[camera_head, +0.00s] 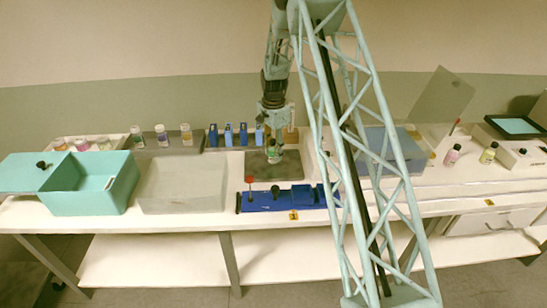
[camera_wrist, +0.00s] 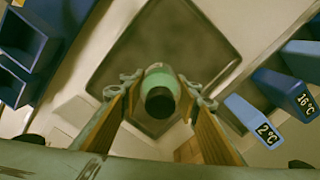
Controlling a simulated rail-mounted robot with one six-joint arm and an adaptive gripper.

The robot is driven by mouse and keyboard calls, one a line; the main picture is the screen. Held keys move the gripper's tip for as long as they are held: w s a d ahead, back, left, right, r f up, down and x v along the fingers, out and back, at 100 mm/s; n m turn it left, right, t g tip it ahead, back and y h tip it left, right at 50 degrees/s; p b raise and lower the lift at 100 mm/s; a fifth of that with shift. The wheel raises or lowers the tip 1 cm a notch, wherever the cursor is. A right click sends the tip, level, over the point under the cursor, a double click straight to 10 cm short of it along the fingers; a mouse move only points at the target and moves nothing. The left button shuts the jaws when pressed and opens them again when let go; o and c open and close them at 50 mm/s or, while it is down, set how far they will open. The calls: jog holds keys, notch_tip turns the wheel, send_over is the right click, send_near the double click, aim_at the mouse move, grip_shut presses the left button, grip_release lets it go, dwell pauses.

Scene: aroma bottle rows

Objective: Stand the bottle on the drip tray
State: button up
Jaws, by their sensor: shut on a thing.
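My gripper (camera_head: 273,142) points down over the drip tray (camera_head: 256,171), a dark square tray with a raised rim near the middle of the table. In the wrist view my gripper (camera_wrist: 157,98) has its two fingers closed around a small bottle (camera_wrist: 160,72) with a pale green body and a black cap. The bottle (camera_head: 276,155) also shows below the fingers in the head view. In the wrist view the drip tray (camera_wrist: 185,35) lies behind the bottle, which is inside its outline. I cannot tell whether the bottle's base touches the tray.
Blue blocks (camera_head: 228,134), some labelled with temperatures, stand left of the tray. A blue rack (camera_head: 265,202) lies in front. A teal bin (camera_head: 92,183) and a clear bin (camera_head: 182,186) stand left. A pink bottle (camera_head: 452,154) and a yellow bottle (camera_head: 488,153) stand right.

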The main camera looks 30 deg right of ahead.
aim_at(273, 140)
jog(key=shift+f, duration=1.15)
jog(key=shift+f, duration=0.2)
jog(key=o, duration=1)
jog(key=shift+r, duration=0.15)
notch_tip(273, 140, up, 12)
jog(key=shift+f+p, duration=0.1)
jog(key=shift+p, duration=0.25)
jog(key=shift+r, duration=0.25)
